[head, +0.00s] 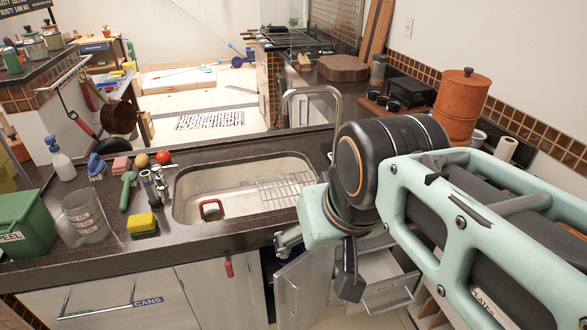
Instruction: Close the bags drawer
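The bags drawer (386,291) is below the counter, right of the sink, and is pulled out. Its front carries a label that looks like BAGS and a bar handle. Part of its pale inside shows from above. My gripper (345,274) reaches down in front of the counter edge, just left of the drawer in the picture. My arm hides part of the drawer and its surroundings. I cannot tell whether the gripper touches the drawer, or whether its fingers are open or shut. No held object shows.
A cabinet door (303,285) stands ajar left of the drawer. The sink (235,205) is in the dark counter (110,247), with a sponge (143,224), a glass mug (86,218) and a green bin (25,222) to its left. A drawer labelled CANS (110,300) is at lower left.

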